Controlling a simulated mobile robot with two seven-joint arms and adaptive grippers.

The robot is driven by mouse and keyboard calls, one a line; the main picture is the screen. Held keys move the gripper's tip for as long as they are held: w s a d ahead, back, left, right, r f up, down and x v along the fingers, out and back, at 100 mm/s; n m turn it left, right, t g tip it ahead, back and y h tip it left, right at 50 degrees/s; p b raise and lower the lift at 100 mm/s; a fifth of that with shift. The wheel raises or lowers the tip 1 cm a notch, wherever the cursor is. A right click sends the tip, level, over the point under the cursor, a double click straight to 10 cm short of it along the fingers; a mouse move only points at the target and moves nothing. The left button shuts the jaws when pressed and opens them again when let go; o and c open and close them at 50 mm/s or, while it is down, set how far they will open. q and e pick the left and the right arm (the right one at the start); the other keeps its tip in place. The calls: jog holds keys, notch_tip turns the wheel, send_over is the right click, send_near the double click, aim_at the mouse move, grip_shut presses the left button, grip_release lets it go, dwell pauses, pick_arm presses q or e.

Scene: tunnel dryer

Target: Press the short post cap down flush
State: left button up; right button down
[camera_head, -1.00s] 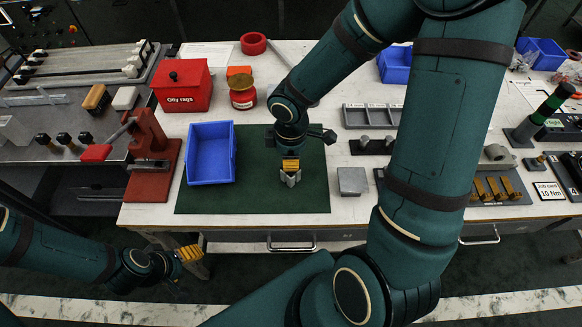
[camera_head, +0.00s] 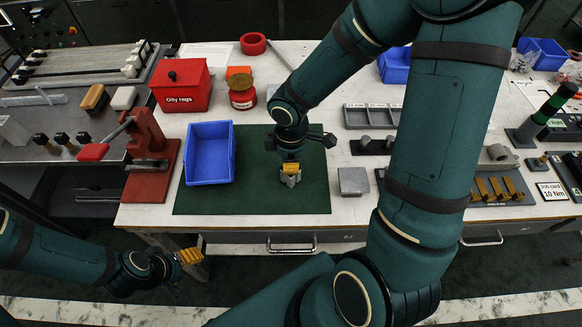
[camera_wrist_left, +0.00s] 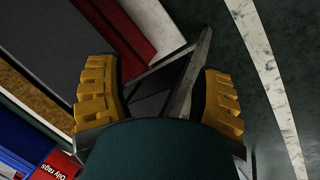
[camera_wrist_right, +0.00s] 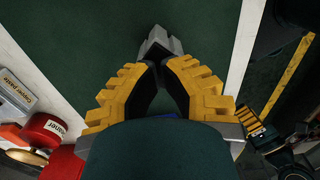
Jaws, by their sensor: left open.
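My right gripper (camera_head: 290,170) is over the green mat (camera_head: 255,198), pointing down at a small grey metal piece (camera_head: 290,181). In the right wrist view its fingertips (camera_wrist_right: 158,68) come together, with the grey piece (camera_wrist_right: 159,42) just beyond them. I cannot tell whether they touch it. The fingers hide much of its top, so how far the cap stands out does not show. My left gripper (camera_head: 188,262) is open and empty, low in front of the bench; its spread fingers also show in the left wrist view (camera_wrist_left: 160,95).
A blue bin (camera_head: 209,153) stands on the mat's left part, beside a red press (camera_head: 150,160). A flat grey block (camera_head: 353,181) lies just right of the mat. Short grey posts on a dark base (camera_head: 372,145) stand behind it. The mat's front is clear.

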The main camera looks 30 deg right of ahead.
jog(key=shift+f, duration=0.75)
dwell(1.9)
jog(key=shift+r, duration=0.2)
jog(key=shift+r+p, duration=2.55)
jog(key=shift+r, duration=0.35)
